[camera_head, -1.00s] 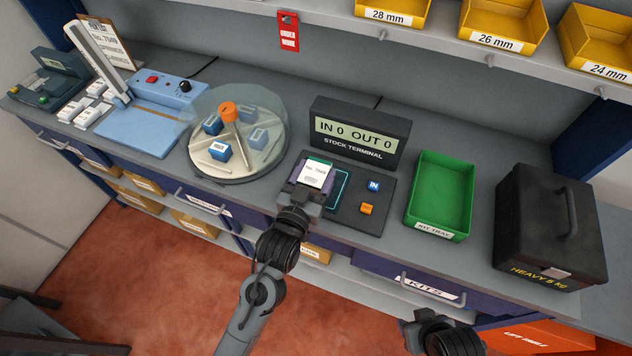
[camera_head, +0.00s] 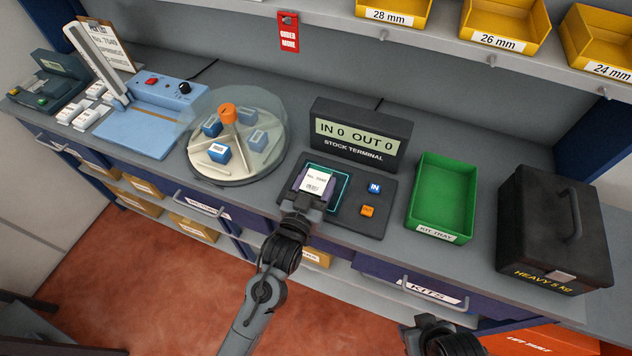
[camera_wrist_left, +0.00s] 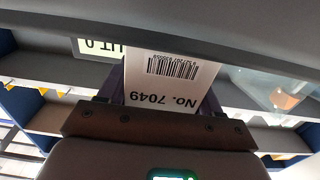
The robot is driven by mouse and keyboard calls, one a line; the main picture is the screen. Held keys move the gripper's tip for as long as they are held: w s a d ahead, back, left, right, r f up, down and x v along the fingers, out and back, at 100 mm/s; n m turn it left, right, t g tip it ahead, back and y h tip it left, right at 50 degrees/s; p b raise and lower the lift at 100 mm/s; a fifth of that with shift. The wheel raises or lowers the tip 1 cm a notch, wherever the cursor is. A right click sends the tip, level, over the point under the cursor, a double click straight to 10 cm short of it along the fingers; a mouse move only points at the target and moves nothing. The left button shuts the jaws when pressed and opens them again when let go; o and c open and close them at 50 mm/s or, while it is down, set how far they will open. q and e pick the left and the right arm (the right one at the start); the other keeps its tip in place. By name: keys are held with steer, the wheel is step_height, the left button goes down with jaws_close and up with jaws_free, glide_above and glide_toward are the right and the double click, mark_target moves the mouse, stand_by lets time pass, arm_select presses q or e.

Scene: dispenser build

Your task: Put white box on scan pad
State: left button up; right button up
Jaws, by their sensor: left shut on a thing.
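The white box (camera_head: 317,182), with a barcode and "No. 7049" on its label, is held in my left gripper (camera_head: 313,191) over the left part of the scan pad (camera_head: 336,172). The pad shows as a cyan-outlined square on the dark mat of the stock terminal. Whether the box touches the pad cannot be told. In the left wrist view the white box (camera_wrist_left: 172,80) sits between the jaws, its label upside down. My right gripper is hardly in view; only part of my right arm shows at the bottom edge.
The stock terminal display (camera_head: 361,134) reads "IN 0 OUT 0" behind the pad. A blue IN button (camera_head: 375,188) and an orange button (camera_head: 367,210) lie right of it. A green kit tray (camera_head: 443,197) and a heavy black case (camera_head: 553,230) stand further right. A round covered carousel (camera_head: 237,140) is left.

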arm_select(q)
steer(key=shift+f, duration=0.15)
steer(key=o, duration=1.2)
steer(key=shift+s, duration=0.15)
steer(key=s+a+f+g+y, duration=0.2)
steer(key=s+a+f+g, duration=0.1)
steer(key=s+a, duration=0.4)
steer(key=s+a+f+n+g+y+p, duration=0.1)
steer(key=s+a+g, duration=0.4)
steer(key=s, duration=0.8)
steer(key=s+a+f+n+g+y, duration=0.1)
steer(key=s+a+f+g+y, duration=0.2)
steer(key=s+a, duration=0.7)
step_height(320, 180, down, 3)
steer(key=shift+s+r+g+y, duration=0.25)
steer(key=shift+s+g, duration=0.25)
steer(key=shift+g, duration=0.5)
